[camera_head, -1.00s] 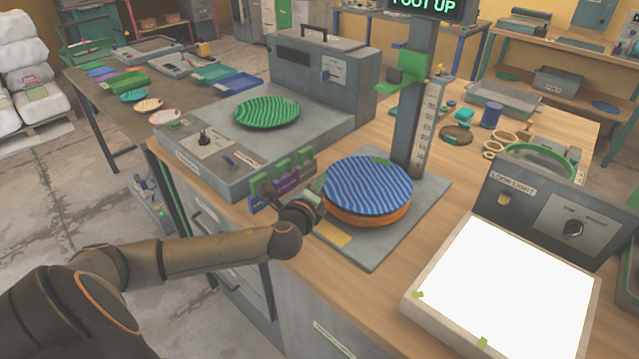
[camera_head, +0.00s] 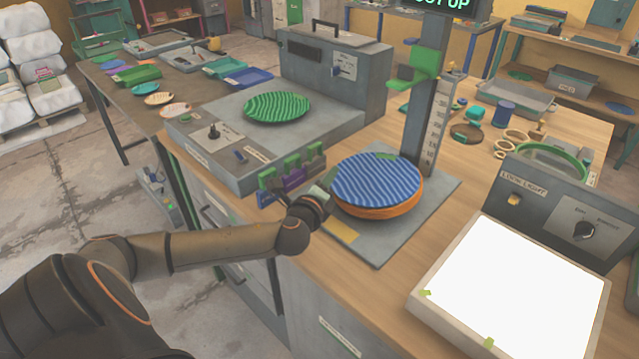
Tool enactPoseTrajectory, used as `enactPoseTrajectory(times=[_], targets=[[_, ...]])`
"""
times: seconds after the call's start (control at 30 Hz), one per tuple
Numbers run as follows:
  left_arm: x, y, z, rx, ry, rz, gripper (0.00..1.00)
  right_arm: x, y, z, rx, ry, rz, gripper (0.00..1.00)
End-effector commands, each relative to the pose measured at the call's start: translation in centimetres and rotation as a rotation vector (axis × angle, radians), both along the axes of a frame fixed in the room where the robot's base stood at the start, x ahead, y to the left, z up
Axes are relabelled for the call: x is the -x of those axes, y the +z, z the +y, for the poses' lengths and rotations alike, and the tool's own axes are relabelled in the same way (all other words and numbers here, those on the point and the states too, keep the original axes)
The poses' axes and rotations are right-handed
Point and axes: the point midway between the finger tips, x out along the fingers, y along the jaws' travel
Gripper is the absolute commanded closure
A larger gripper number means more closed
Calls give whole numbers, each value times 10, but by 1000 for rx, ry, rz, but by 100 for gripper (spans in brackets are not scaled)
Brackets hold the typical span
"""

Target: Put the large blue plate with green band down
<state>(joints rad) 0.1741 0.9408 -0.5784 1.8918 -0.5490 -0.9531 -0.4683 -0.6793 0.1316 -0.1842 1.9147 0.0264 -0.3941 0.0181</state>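The large blue plate (camera_head: 375,180) has a wavy ridged top and a small green mark at its far edge. It lies about level on top of an orange plate (camera_head: 385,211), over the grey base board (camera_head: 435,205) of the upright gauge stand. I cannot tell whether the blue plate rests fully on the orange one. My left gripper (camera_head: 326,187) is at the left rim of the blue plate, very close to or touching it. Its fingers are small and partly hidden, so its grip is unclear. My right gripper is out of view.
The gauge column (camera_head: 424,110) with a green arm (camera_head: 415,72) rises just behind the plates. A lit light box (camera_head: 510,285) is at the front right. A grey machine with a green plate (camera_head: 277,107) and a clip rack (camera_head: 292,177) stand to the left.

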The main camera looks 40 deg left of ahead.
Motion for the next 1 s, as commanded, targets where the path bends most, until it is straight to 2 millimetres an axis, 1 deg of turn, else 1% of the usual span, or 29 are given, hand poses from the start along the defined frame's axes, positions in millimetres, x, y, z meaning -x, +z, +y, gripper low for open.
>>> enactPoseTrajectory(times=[0.07, 0.4, 0.5, 0.6, 0.7, 1.0], targets=[[12, 0, -4, 0, -3, 4, 68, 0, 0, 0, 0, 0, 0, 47], [75, 12, -29, 0, -3, 3, 68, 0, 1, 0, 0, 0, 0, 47], [89, 15, -34, 0, -2, 2, 68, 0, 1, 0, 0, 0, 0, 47], [99, 18, -38, 0, -2, 1, 68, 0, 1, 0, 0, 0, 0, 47], [105, 19, -40, -1, -1, 0, 68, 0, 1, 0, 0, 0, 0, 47], [108, 20, -41, -1, 0, -2, 68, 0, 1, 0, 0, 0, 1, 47]])
